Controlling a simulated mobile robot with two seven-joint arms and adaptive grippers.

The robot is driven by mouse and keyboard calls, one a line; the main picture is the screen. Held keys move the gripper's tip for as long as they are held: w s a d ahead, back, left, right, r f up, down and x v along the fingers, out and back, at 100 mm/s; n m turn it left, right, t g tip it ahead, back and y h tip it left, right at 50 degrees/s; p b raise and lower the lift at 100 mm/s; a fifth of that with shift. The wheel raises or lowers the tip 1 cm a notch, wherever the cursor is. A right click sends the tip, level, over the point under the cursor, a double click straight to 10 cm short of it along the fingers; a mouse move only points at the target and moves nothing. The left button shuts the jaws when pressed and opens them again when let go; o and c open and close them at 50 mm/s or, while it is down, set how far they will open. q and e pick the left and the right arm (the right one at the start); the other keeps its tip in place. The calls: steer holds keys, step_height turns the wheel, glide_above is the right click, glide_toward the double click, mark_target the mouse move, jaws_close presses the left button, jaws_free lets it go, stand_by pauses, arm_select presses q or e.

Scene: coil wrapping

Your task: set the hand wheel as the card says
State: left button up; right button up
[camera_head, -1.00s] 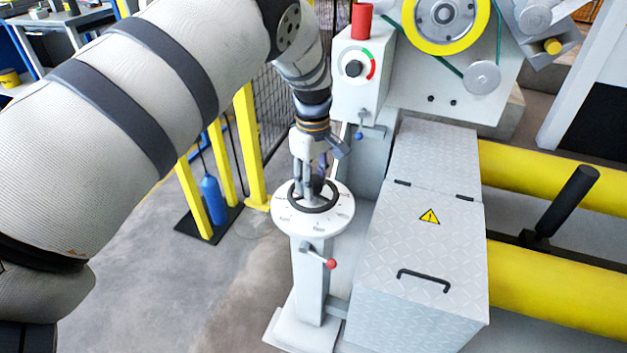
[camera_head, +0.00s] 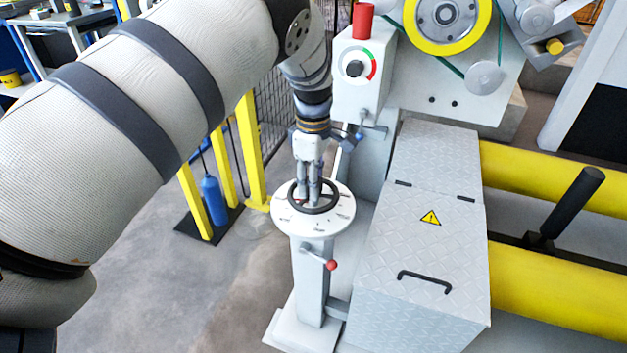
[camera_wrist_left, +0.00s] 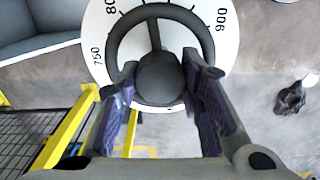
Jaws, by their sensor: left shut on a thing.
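The dark hand wheel (camera_head: 334,198) lies flat on a round white dial plate (camera_head: 285,213) on top of a grey pedestal. In the left wrist view the wheel (camera_wrist_left: 116,38) shows as a black ring with a spoke and a round knob (camera_wrist_left: 158,80) near the rim. The dial (camera_wrist_left: 228,42) carries numbers; 750 and 900 are readable, and one starting with 80 is cut off. My left gripper (camera_head: 309,196) points down at the wheel, its fingers (camera_wrist_left: 161,68) shut on the knob from both sides. No card and no right gripper are in view.
A small lever with a red ball (camera_head: 331,265) sticks out of the pedestal below the dial. A grey chequered box (camera_head: 420,250) stands close on the right. A machine panel (camera_head: 354,95) with a black knob rises behind. Yellow posts (camera_head: 250,150) and a blue bottle (camera_head: 214,200) stand left.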

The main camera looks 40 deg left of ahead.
arm_select(q)
steer(key=o, duration=1.2)
steer(key=shift+f, duration=0.1)
steer(key=shift+c, duration=0.2)
step_height(320, 180, up, 12)
